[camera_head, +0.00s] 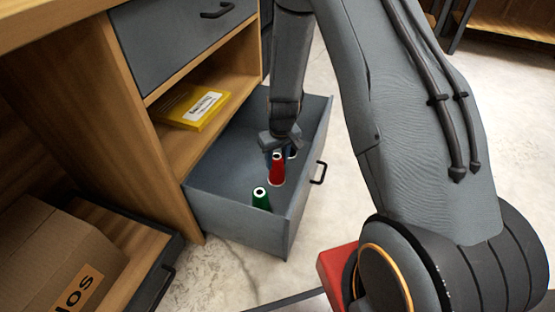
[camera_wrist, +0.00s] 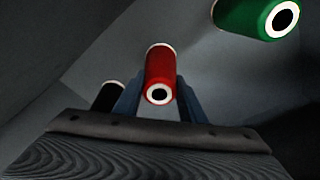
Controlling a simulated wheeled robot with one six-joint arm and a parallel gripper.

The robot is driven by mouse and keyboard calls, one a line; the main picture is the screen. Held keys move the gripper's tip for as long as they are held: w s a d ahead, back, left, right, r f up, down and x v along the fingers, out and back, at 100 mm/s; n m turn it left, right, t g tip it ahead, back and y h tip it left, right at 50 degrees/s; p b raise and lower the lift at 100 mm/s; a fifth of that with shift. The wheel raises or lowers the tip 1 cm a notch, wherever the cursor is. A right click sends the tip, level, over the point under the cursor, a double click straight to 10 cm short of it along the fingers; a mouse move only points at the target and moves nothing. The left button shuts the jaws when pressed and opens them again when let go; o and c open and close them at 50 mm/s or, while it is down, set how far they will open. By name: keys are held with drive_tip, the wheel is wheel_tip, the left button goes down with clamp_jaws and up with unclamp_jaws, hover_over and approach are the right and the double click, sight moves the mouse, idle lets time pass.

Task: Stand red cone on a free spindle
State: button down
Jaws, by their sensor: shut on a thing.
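The red cone (camera_head: 277,170) is inside the open grey drawer (camera_head: 238,236). My gripper (camera_head: 277,150) reaches down into the drawer from above and is shut on the red cone. In the wrist view the red cone (camera_wrist: 160,72) sits between the two blue-grey fingers (camera_wrist: 158,98), its small hollow end facing the camera. A dark cone (camera_wrist: 107,97) is close behind the left finger. I see no spindle in either view.
A yellow box (camera_head: 192,107) lies on the open shelf above the drawer. A closed drawer (camera_head: 180,40) is higher up. A cardboard box (camera_head: 50,255) stands at the lower left.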

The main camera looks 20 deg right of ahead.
drive_tip(key=c, duration=1)
unclamp_jaws()
drive_tip(key=shift+c, duration=0.2)
drive_tip(key=shift+r, duration=0.2)
